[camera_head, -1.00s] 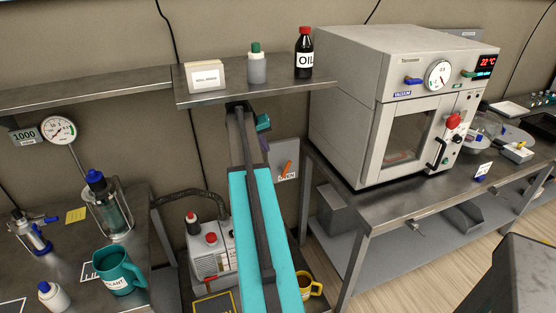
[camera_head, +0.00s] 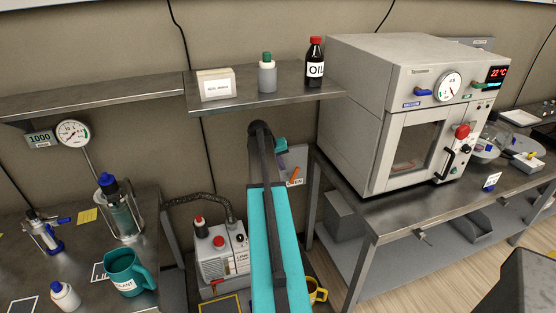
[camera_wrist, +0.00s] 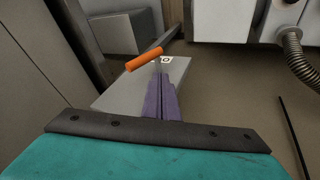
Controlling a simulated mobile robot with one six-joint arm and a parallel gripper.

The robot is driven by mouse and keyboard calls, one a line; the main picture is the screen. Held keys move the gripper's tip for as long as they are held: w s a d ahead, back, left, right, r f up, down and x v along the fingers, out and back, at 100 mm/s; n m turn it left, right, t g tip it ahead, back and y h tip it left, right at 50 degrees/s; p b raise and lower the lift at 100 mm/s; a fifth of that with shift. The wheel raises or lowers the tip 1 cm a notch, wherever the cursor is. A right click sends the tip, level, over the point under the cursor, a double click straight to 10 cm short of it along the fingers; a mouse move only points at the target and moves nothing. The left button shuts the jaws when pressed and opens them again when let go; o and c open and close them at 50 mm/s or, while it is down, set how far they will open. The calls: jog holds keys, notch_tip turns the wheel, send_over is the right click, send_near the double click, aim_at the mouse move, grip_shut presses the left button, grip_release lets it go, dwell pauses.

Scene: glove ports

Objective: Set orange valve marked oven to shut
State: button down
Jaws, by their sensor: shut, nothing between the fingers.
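The valve has an orange lever handle (camera_head: 294,175) on a pale grey wall panel (camera_head: 297,160), low between the two benches. In the head view the lever is tilted, its upper end toward the right, and the label under it is partly hidden. In the wrist view the orange lever (camera_wrist: 145,59) lies just beyond the fingertips, slanting, with a small white label showing a black letter close to its right end. My gripper (camera_wrist: 160,84) has its purple fingers together, in front of the grey panel. Contact with the lever cannot be told.
A shelf (camera_head: 265,98) with bottles and a box overhangs the panel. A white oven (camera_head: 345,110) stands on the right bench. A pump (camera_head: 222,255) with a hose sits low left of my arm. A yellow mug (camera_head: 315,292) is below, right of my arm.

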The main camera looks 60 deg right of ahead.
jog(key=shift+s+d+f+p, duration=0.3)
jog(key=shift+s+d+f, duration=0.15)
jog(key=shift+s+d, duration=0.25)
jog(key=shift+s+d+f+p, duration=0.3)
jog(key=shift+s+d+f, duration=0.1)
jog(key=shift+s+d, duration=0.25)
